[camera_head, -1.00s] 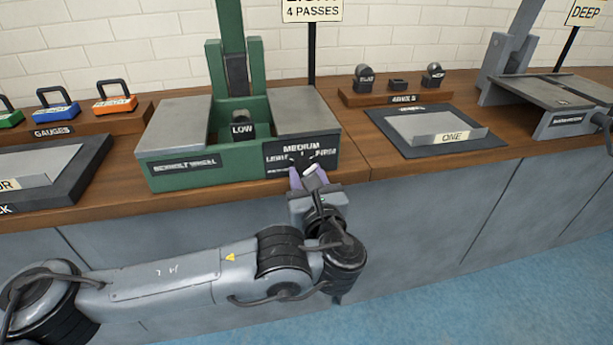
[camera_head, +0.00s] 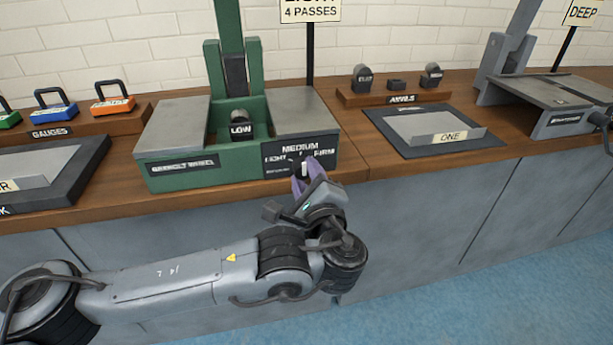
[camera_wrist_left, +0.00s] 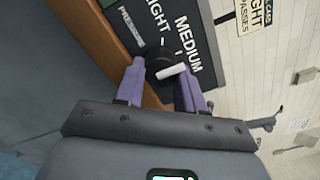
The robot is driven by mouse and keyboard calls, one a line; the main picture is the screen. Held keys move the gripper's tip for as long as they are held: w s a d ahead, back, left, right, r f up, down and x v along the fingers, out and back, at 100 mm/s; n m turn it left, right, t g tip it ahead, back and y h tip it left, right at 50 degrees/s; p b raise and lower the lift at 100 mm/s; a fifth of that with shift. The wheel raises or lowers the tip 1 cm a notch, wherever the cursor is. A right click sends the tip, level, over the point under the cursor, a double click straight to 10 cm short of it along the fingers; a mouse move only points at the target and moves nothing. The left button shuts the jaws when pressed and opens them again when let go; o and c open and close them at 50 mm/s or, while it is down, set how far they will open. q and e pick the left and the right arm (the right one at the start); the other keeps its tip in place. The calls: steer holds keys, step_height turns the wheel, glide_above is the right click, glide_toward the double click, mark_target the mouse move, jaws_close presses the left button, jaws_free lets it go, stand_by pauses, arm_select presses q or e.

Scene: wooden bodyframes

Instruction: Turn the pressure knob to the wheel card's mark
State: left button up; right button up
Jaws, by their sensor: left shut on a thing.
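The pressure knob is a dark round knob with a white pointer (camera_head: 304,169), on the front of the green wheel machine (camera_head: 190,178). Its label plate (camera_head: 300,150) reads LIGHT, MEDIUM and FIRM. My left gripper (camera_head: 306,172) is shut on the knob, its purple fingers on either side. In the left wrist view the knob (camera_wrist_left: 156,60) sits between the fingers and its white pointer (camera_wrist_left: 172,71) points roughly toward MEDIUM. The wheel card (camera_head: 310,11) stands on a black post behind the machine; it shows LIGHT, partly cut off, and 4 PASSES.
A gauge rack (camera_head: 85,128) is at the left. The wooden bench edge runs just below the knob.

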arm_select(q)
steer(key=n, duration=0.6)
steer(key=shift+n, duration=0.3)
steer(key=n, duration=0.3)
steer(key=shift+r, duration=0.15)
steer(key=shift+n, duration=1.2)
steer(key=o, duration=1)
steer(key=shift+o, duration=0.2)
